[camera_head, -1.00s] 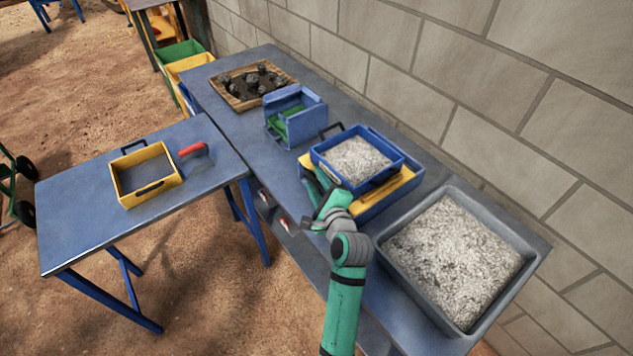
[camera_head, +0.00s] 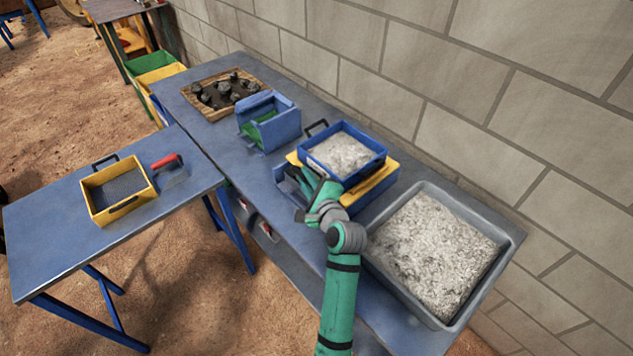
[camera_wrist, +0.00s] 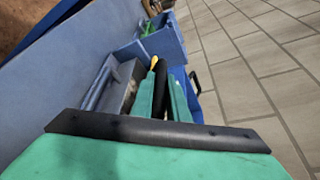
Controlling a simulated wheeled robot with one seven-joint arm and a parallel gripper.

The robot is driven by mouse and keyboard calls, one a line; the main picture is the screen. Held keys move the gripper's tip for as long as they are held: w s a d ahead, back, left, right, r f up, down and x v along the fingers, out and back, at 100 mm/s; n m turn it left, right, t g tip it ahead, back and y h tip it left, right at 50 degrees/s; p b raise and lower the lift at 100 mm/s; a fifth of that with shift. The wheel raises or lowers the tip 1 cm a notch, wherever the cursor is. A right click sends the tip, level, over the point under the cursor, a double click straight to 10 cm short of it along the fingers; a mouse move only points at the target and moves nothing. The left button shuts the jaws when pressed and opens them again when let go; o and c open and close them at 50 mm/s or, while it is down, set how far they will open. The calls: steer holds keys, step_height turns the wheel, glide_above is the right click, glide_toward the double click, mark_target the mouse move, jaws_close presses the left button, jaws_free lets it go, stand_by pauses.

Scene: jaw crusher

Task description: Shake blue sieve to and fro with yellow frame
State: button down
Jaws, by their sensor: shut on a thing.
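The blue sieve (camera_head: 378,162), full of pale grey crushed stone (camera_head: 340,153), sits on the yellow frame (camera_head: 378,184) above a blue box. A black handle (camera_head: 316,126) rises at its far left side. My gripper (camera_head: 308,180) is at the sieve's near left side. In the wrist view, the green fingers of my gripper (camera_wrist: 162,98) are shut on a black bar (camera_wrist: 160,88), which looks like the sieve's near handle. The sieve's near left wall is partly hidden by my gripper in the body view.
A grey tray of crushed stone (camera_head: 512,243) stands close on the right. A blue crusher (camera_head: 268,122) and a wooden tray of dark rocks (camera_head: 250,92) are farther left. A yellow sieve (camera_head: 147,197) and red-handled tool (camera_head: 166,161) lie on the side table. A block wall runs behind.

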steer(key=shift+w+d, duration=0.25)
steer(key=shift+d, duration=0.25)
steer(key=c, duration=1.7)
jaws_free()
steer(key=shift+a, duration=0.15)
steer(key=v, duration=1.1)
steer(key=shift+a, duration=0.1)
